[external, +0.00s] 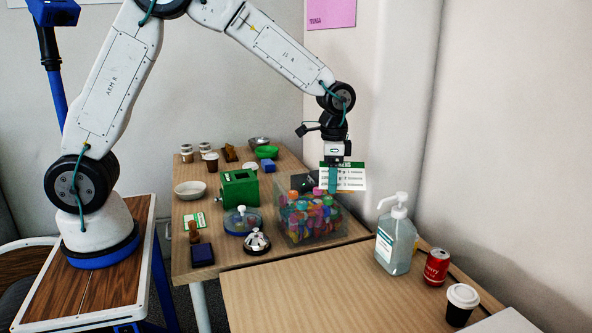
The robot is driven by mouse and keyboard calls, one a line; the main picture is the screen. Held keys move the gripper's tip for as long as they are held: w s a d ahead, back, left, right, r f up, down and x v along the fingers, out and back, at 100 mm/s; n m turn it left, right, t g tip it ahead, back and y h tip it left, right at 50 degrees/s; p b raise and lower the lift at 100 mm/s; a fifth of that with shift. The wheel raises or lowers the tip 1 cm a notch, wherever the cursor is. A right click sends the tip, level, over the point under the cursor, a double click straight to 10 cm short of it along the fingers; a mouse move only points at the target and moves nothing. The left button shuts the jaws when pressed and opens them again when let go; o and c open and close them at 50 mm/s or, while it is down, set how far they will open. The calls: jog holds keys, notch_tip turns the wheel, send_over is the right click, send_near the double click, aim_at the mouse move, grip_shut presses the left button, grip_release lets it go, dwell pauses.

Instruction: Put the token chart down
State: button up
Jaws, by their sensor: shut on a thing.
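The token chart (351,178) is a small white card with a green top band and lines of print. My gripper (333,188) is shut on it and holds it upright. The card shows above and behind a clear bin (328,228) full of colourful pieces, at the right side of the back table (205,226). The gripper's finger covers the left part of the card. I cannot tell how high the card hangs over the bin.
The front table (300,291) is bare at left and middle. A pump bottle (395,240), red can (437,267) and lidded cup (461,304) stand at its right.

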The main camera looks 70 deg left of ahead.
jog(key=s+d+f+m, duration=0.4)
jog(key=s+d+m, duration=0.1)
jog(key=m, duration=0.3)
jog(key=s+d+f+m, duration=0.5)
jog(key=d+m, duration=0.3)
jog(key=m, duration=0.1)
jog(key=s+d+f+m, duration=0.4)
jog(key=d+m, duration=0.3)
jog(key=m, duration=0.2)
jog(key=shift+s+d+f, duration=0.1)
jog(key=shift+s+f, duration=0.05)
jog(key=shift+s, duration=0.3)
jog(key=shift+s+d+f, duration=0.1)
jog(key=shift+s, duration=0.35)
jog(key=shift+w+d+f+m, duration=0.1)
jog(key=shift+w+d+m, duration=0.1)
jog(key=shift+w+m, duration=0.1)
send_over(373, 313)
jog(key=shift+w+f, duration=0.15)
jog(key=shift+f, duration=2.25)
jog(key=shift+f, duration=0.15)
jog(key=o, duration=1)
jog(key=shift+o, duration=0.2)
